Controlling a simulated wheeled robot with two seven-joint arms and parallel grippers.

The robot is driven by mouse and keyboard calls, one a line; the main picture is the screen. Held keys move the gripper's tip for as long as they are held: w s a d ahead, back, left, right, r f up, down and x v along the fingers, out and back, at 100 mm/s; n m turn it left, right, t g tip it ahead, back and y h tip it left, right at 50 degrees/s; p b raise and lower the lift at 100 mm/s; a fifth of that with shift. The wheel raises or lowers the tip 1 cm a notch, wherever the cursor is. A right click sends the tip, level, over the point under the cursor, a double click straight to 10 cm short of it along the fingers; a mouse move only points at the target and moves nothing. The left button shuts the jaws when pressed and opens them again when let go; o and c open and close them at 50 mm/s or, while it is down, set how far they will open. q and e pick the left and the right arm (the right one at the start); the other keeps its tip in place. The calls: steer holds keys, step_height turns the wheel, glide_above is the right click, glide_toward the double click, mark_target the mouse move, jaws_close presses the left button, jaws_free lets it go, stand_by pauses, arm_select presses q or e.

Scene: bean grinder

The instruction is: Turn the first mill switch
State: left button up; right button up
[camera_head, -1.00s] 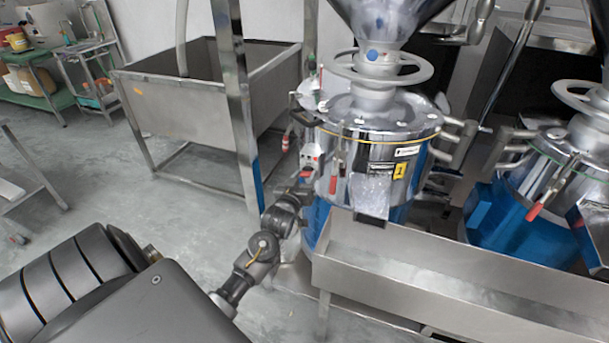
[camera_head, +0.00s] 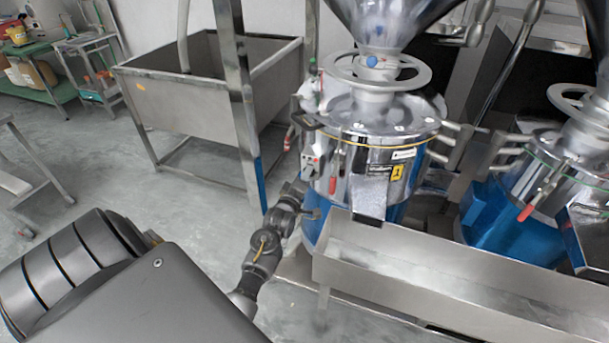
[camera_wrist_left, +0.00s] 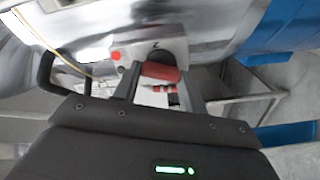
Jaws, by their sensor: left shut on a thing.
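The first mill (camera_head: 370,150) is a shiny steel drum with a blue base, under a funnel hopper. Its switch box (camera_head: 310,166) sits on the drum's left side. My left gripper (camera_head: 308,188) is at this box, its arm reaching up from below. In the wrist view the pale switch box (camera_wrist_left: 150,50) carries a red switch knob (camera_wrist_left: 161,72). The fingers of my left gripper (camera_wrist_left: 160,88) stand on both sides of the knob and are shut on it. The knob lies roughly crosswise. My right gripper is not in view.
A steel trough (camera_head: 420,265) stands in front of the mill, close to my left arm. A second mill (camera_head: 535,180) is at the right. A steel sink (camera_head: 205,100) and a post (camera_head: 236,100) stand behind left. Floor at the left is open.

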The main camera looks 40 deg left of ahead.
arm_select(q)
steer(key=n+p, duration=0.1)
steer(key=n, duration=0.3)
steer(key=shift+p, duration=0.3)
steer(key=shift+f, duration=0.1)
stand_by(0.4)
steer(key=o, duration=1)
